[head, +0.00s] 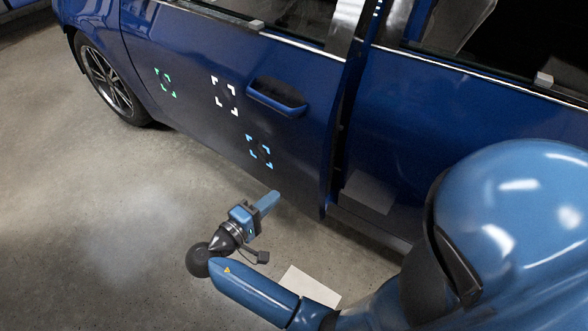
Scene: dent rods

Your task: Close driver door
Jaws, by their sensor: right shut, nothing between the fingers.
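The driver door (205,65) of the blue car is in the upper middle of the head view. Its rear edge stands slightly out from the car body, with a dark gap beside it. The door handle (276,97) is near that edge. Green, white and light blue corner marks show on the door panel. My right gripper (268,201) is shut and empty, just below the door's lower edge in the picture; I cannot tell if it touches the door. My left gripper is not in view.
The rear door (440,100) of the car is at the right, partly hidden by my arm. The front wheel (108,82) is at the upper left. A pale flat piece (311,286) lies on the concrete floor. The floor (90,220) at left is clear.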

